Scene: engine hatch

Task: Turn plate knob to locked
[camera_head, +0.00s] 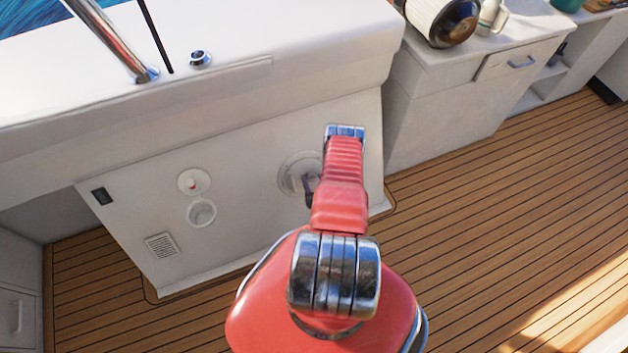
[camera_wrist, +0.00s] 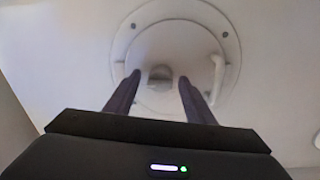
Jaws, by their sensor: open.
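A round white plate (camera_head: 291,176) is set in the slanted white panel, partly hidden behind my red arm. In the wrist view the plate (camera_wrist: 122,45) fills the upper middle, with screws on its rim. A small grey knob (camera_wrist: 160,73) is at its centre, and a white curved handle (camera_wrist: 217,76) is at its right side. My gripper (camera_wrist: 160,78) is open, its two dark fingers pointing at the plate with the knob between them in the picture. I cannot tell whether they touch it. In the head view my gripper (camera_head: 311,186) is mostly hidden by the arm.
Left of the plate on the panel are a small round fitting with a red centre (camera_head: 193,182), an open round cap (camera_head: 202,212), a vent (camera_head: 161,245) and a dark switch (camera_head: 102,196). A white cabinet (camera_head: 440,115) stands to the right. The wooden deck (camera_head: 480,230) is clear.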

